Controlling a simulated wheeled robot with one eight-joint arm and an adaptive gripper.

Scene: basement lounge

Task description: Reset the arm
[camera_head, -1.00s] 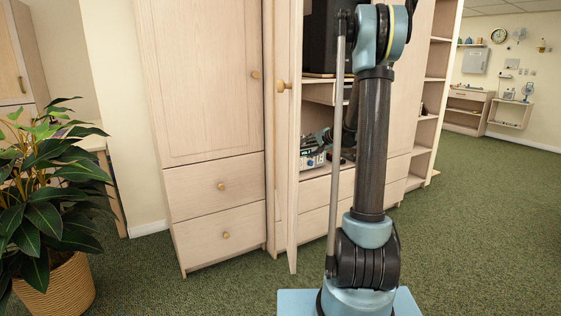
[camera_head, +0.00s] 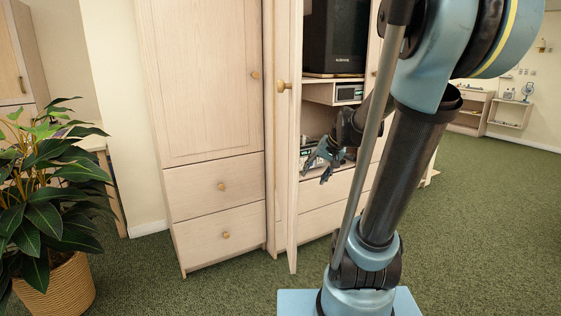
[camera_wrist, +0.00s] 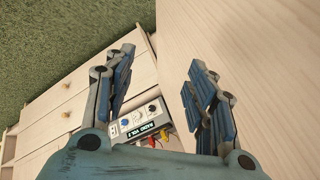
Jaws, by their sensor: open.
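My gripper (camera_head: 324,162) is open in front of the open cabinet's lower shelf, just right of the swung-out door. In the wrist view, its two blue fingers stand apart with nothing held between them (camera_wrist: 165,82). A small grey device with knobs, labelled "RADIO VOL 2" (camera_wrist: 138,122), shows beyond the gripper in the wrist view, with coloured bits beside it. In the head view, that shelf is mostly hidden behind the gripper and my arm.
The open cabinet door (camera_head: 284,150) stands close to my gripper; its pale panel (camera_wrist: 255,55) fills the right of the wrist view. A black appliance (camera_head: 335,38) sits on an upper shelf. A potted plant (camera_head: 55,285) stands at left. Green carpet is clear at right.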

